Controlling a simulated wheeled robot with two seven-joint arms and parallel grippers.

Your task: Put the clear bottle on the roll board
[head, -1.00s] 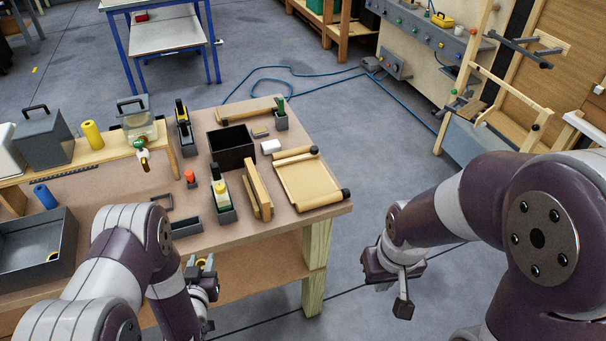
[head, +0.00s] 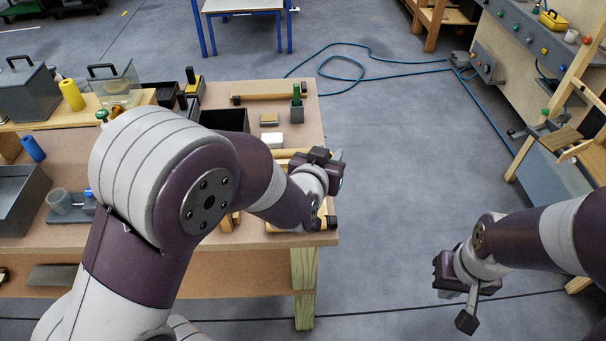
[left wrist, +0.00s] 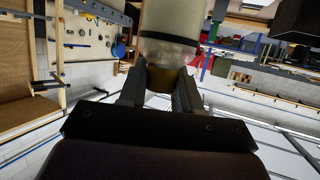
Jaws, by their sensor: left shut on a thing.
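My left gripper (head: 325,175) is over the right end of the workbench, above the roll board (head: 284,228). My left arm hides much of that tan board; parts of its edges and a dark roll end show. In the left wrist view, my left gripper (left wrist: 160,80) is shut on the clear bottle (left wrist: 170,48), a see-through cylinder with pale contents, a dark band and a brownish end between the fingers. The bottle is hidden in the head view. My right gripper (head: 463,285) hangs empty over the floor right of the bench; its finger opening is unclear.
Floor right of the bench is open, with a blue hose (head: 390,68).

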